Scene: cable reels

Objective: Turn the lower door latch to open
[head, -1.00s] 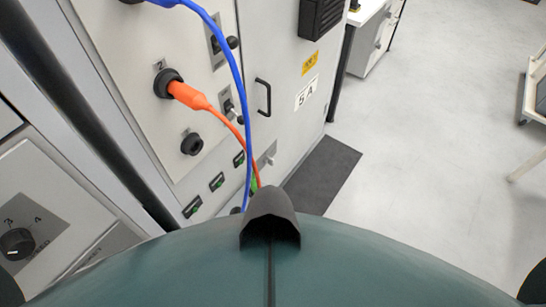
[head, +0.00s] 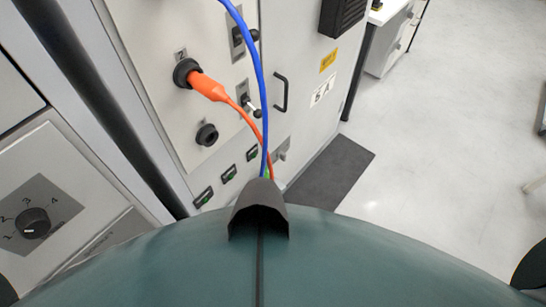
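A grey-white cabinet with a door (head: 300,130) stands left of centre in the head view. A small metal latch (head: 283,150) is low on the door, below a black bar handle (head: 281,92). Two more small plates with levers and dark knobs are higher up, one at the upper plate (head: 238,42) and one at the lower plate (head: 243,95). I cannot tell for certain which of these is the lower door latch, or how far any is turned. The door looks shut. Neither of my grippers is in view.
An orange plug (head: 208,86) with its cable and a blue cable (head: 260,80) hang across the panel. A black socket (head: 207,135) is empty. A dark mat (head: 330,172) lies before the cabinet. A rotary dial (head: 33,222) is at left. Open floor (head: 450,140) is at right.

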